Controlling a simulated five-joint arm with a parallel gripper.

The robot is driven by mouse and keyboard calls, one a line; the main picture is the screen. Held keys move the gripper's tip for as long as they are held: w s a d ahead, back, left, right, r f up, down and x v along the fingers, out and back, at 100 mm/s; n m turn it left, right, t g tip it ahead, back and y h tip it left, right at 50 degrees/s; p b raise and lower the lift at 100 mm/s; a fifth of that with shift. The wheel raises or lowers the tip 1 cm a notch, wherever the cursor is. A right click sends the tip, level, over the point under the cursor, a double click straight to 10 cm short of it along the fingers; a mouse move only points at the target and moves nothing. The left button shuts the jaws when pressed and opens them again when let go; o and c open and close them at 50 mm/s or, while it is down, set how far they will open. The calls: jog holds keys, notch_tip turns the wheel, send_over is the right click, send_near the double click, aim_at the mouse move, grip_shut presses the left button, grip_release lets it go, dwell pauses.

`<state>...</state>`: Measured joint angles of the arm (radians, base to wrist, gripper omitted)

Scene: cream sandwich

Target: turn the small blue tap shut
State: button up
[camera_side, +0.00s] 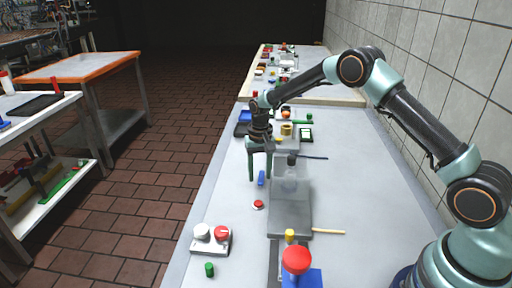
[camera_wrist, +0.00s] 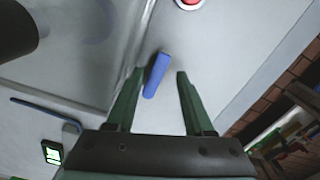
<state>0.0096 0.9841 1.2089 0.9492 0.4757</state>
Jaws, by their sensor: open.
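The small blue tap (camera_side: 261,179) shows as a short blue bar low on the grey worktop. In the wrist view the blue bar (camera_wrist: 157,75) lies slightly slanted between my two green fingers. My gripper (camera_side: 260,178) points down at the tap with its fingers apart, and nothing is held. In the wrist view my gripper (camera_wrist: 160,73) has a gap on both sides of the bar, with the left finger nearer to it. I cannot tell how far the fingertips are above the surface, nor whether they reach down beside the bar.
A panel with white and red knobs (camera_side: 212,241) is nearer. The left worktop strip is mostly free.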

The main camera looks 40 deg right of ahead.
jog(key=shift+a+n, duration=0.1)
jog(key=shift+n, duration=0.6)
notch_tip(320, 180, up, 12)
jog(key=s+r+n+t, duration=0.3)
jog(key=s+r+n, duration=0.3)
jog(key=s+r, duration=0.7)
jog(key=shift+s+a+r+n+t, duration=0.15)
jog(key=shift+s+a+n+t, duration=0.2)
jog(key=shift+s, duration=1.35)
jog(key=shift+s, duration=0.1)
